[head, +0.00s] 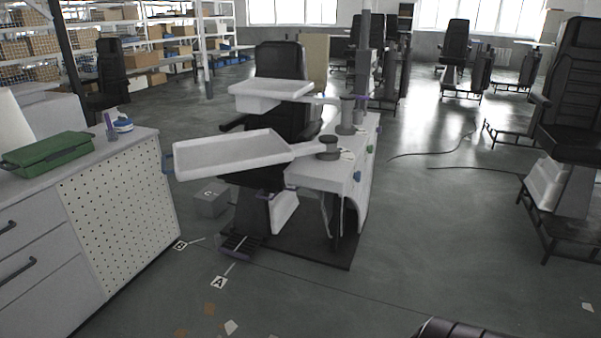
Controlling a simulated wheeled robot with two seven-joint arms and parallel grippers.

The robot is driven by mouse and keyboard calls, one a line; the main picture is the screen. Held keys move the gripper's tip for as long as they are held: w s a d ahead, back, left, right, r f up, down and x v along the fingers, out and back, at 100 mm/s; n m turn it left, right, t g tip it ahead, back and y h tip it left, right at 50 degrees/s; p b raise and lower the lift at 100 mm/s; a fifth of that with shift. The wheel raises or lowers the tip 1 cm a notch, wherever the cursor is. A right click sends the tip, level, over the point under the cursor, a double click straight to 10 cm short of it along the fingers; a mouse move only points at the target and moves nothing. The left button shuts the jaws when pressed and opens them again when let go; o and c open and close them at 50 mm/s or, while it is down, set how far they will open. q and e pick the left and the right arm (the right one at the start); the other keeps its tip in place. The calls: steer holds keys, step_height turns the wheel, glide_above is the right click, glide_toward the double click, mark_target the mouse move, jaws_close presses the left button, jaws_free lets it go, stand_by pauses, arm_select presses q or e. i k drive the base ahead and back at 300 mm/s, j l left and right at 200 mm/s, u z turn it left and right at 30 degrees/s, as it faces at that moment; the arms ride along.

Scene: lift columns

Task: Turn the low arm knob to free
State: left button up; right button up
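A white unit (325,174) stands beside a black chair in mid-floor, with two swing arms at different heights. The low arm (306,150) carries a large white tray (230,154) reaching left from a grey round joint (328,148). The higher arm (322,100) carries a smaller white tray (272,90) from a second grey joint (347,116). Small coloured knob-like parts show on the unit's right side, a blue one (357,176) and a green one (370,148). I cannot tell which knob belongs to the low arm, or its setting. Neither gripper is in view.
A workbench with a pegboard side (120,210) stands at the left, bearing a green case (48,154). The chair (280,66) is behind the trays. Another black chair (570,110) stands at the right. Open floor (430,230) lies right of the unit, with cables farther back.

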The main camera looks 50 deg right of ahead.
mark_target(357, 175)
steer(key=z, duration=1.75)
